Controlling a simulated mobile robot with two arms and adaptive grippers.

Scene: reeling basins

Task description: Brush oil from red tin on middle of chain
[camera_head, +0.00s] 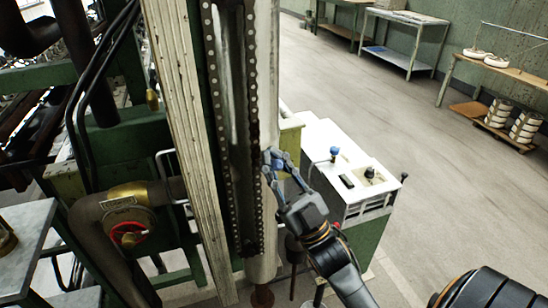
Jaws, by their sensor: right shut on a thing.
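The chain (226,130) hangs upright in a dark slot of the tall machine column, showing as rows of pale dots down both sides. My right gripper (272,163) is beside the middle of the chain, just right of it, with its fingertips at the pale column edge. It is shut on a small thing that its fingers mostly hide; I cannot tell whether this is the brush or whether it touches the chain. I cannot make out a red tin. My left gripper is not in view.
A white control box (340,165) with knobs stands right of the column. Pipes and a valve with a red handle (127,234) are at the left. A metal side table (405,40) and a wooden table (505,72) stand at the back.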

